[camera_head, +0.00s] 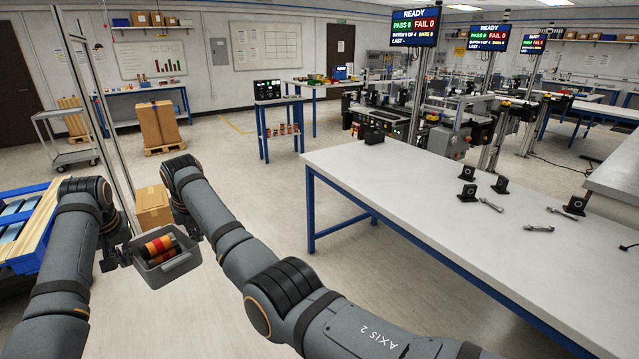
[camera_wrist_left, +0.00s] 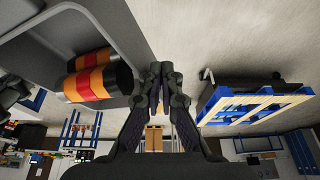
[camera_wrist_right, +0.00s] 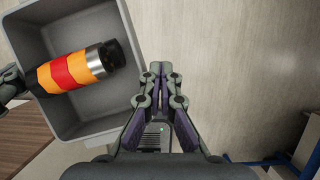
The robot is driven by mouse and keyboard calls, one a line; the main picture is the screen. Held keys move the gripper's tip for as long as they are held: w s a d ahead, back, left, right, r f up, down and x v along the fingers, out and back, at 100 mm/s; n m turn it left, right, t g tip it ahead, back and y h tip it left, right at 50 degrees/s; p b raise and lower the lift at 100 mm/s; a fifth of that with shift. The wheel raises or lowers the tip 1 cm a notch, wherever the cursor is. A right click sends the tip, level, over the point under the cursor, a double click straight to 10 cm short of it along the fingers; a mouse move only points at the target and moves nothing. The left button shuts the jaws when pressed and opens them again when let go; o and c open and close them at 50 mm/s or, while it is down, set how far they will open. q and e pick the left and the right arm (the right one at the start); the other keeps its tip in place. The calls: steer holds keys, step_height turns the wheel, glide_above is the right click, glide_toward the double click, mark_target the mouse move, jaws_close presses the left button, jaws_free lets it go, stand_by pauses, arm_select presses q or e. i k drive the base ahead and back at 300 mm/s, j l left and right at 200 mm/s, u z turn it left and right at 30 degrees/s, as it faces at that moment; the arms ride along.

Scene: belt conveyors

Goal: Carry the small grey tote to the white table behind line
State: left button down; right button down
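The small grey tote (camera_head: 170,270) hangs in the air between my two arms at the lower left of the head view. Red, orange and black cylinders (camera_head: 160,245) lie in it. My left gripper (camera_wrist_left: 158,78) has its fingers together at one side of the tote, at the rim (camera_wrist_left: 138,40). My right gripper (camera_wrist_right: 160,72) has its fingers together at the opposite rim (camera_wrist_right: 132,60). The finger contact is partly hidden. A large white table (camera_head: 400,190) with blue legs fills the right of the head view, with black brackets and metal tools on it.
A cardboard box (camera_head: 153,207) is just beyond the tote. A blue rack with wooden slats (camera_head: 35,235) stands at the left. A pallet with cartons (camera_head: 158,125) and a grey cart (camera_head: 62,140) are further back. Open floor (camera_head: 250,165) lies between them and the white table.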

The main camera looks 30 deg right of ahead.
mark_target(361, 176)
steer(key=z, duration=1.8)
steer(key=i+j+z, duration=0.4)
steer(key=i+j, duration=0.3)
steer(key=j, duration=0.2)
steer(key=i+j, duration=0.65)
steer(key=j, duration=0.3)
steer(key=i+j, duration=0.35)
steer(key=j, duration=0.15)
steer(key=i+j, duration=0.3)
steer(key=j, duration=0.2)
